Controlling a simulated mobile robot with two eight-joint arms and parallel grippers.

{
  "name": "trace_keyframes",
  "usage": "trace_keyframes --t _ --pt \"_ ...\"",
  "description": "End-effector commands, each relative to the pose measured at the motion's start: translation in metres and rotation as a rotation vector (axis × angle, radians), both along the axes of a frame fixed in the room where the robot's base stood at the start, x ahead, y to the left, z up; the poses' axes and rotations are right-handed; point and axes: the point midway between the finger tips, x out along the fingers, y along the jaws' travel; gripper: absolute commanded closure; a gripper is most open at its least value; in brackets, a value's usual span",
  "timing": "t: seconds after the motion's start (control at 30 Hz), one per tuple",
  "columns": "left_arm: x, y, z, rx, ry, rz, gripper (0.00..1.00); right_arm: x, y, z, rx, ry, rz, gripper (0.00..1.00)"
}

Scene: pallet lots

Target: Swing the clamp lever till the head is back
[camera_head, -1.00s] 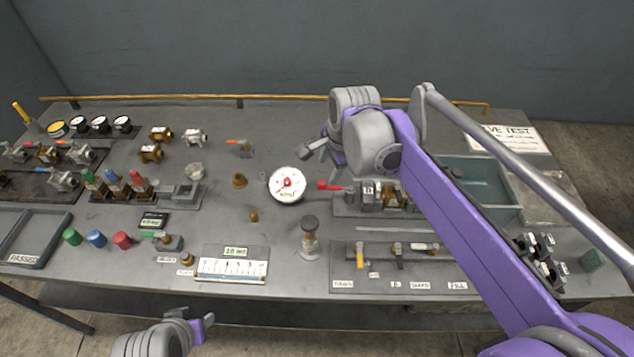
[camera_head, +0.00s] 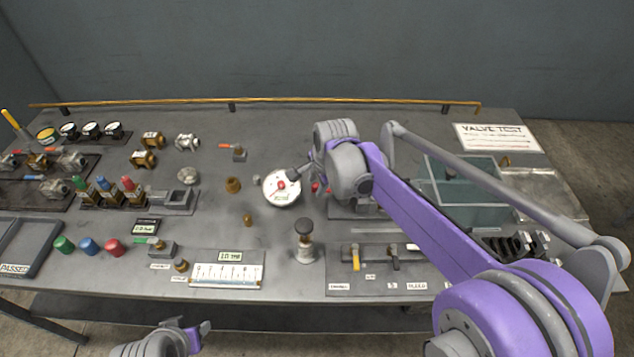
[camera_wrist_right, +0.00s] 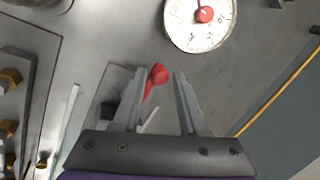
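The clamp lever is red with a round knob. In the right wrist view the lever (camera_wrist_right: 158,76) shows between the two fingers of my right gripper (camera_wrist_right: 160,92). In the head view only a bit of the red lever (camera_head: 315,187) shows beside the white gauge; my right gripper (camera_head: 300,173) and arm cover much of the clamp fixture (camera_head: 350,211). The clamp head is hidden. My left gripper (camera_head: 198,332) is low in the head view, in front of the bench, away from the clamp; its fingers are too small to read.
The round white gauge (camera_head: 281,188) with a red centre stands close left of the lever. A post with a dark knob (camera_head: 304,228) stands in front. A clear-walled tank (camera_head: 470,205) is at right. Valves and coloured caps fill the left side.

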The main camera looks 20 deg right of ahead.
Motion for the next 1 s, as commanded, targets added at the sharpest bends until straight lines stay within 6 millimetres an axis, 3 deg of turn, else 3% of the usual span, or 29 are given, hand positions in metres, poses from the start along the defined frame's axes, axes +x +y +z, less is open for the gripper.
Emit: trace_keyframes --t 0.03,0.2,1.0 --pt "0.0000 0.0000 0.0000 0.000 0.000 0.000 0.53 0.0000 0.0000 0.0001 0.000 0.000 0.000 0.69" --pt "0.0000 0.0000 0.0000 0.000 0.000 0.000 0.53 0.0002 -0.0001 0.0003 0.000 -0.001 0.000 1.00" --pt "0.0000 0.0000 0.0000 0.000 0.000 0.000 0.53 0.0002 -0.0001 0.0002 0.000 -0.001 0.000 1.00"
